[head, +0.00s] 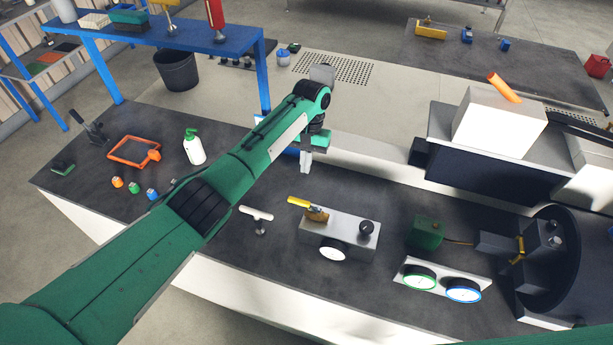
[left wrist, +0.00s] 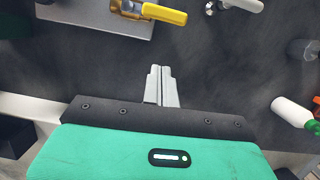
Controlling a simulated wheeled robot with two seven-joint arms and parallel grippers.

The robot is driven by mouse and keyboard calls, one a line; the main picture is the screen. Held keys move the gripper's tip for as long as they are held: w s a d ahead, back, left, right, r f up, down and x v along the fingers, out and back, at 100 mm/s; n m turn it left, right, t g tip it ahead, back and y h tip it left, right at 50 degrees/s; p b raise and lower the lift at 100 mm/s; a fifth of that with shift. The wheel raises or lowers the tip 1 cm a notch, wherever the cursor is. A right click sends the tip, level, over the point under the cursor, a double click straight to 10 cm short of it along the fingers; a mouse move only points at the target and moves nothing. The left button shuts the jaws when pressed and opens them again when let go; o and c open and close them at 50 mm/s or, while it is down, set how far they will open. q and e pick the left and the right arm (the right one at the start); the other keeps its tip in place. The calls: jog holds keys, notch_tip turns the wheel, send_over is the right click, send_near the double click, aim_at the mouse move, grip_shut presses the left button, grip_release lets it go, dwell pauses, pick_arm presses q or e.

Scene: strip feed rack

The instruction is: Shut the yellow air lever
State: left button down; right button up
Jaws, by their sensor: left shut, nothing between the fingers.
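The yellow air lever (head: 298,202) sits on a brass valve (head: 316,215) at the left end of a grey metal block (head: 341,234). In the left wrist view the yellow lever (left wrist: 164,13) is at the top, pointing right from its brass valve (left wrist: 128,8). My left gripper (head: 306,169) is shut and empty, above the bench behind the lever. In the left wrist view its closed fingers (left wrist: 161,86) point toward the lever and are apart from it. My right gripper does not show.
A white T-handle (head: 257,214) stands left of the block, and a black knob (head: 366,228) and a round gauge (head: 332,253) are on the block. A spray bottle (head: 194,147) and an orange frame (head: 133,151) stand farther left. Two gauges (head: 442,279) are at the right.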

pick_arm(q)
jog(key=b+v, duration=0.1)
jog(key=v, duration=0.3)
jog(key=shift+w+d+r, duration=0.15)
jog(key=shift+r, duration=0.1)
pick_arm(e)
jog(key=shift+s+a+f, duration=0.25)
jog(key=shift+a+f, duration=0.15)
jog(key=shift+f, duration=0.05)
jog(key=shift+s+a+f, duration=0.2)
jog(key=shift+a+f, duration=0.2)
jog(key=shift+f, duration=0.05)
pick_arm(q)
jog(key=shift+w, duration=0.1)
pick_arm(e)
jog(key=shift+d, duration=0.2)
pick_arm(q)
jog(key=shift+f, duration=0.1)
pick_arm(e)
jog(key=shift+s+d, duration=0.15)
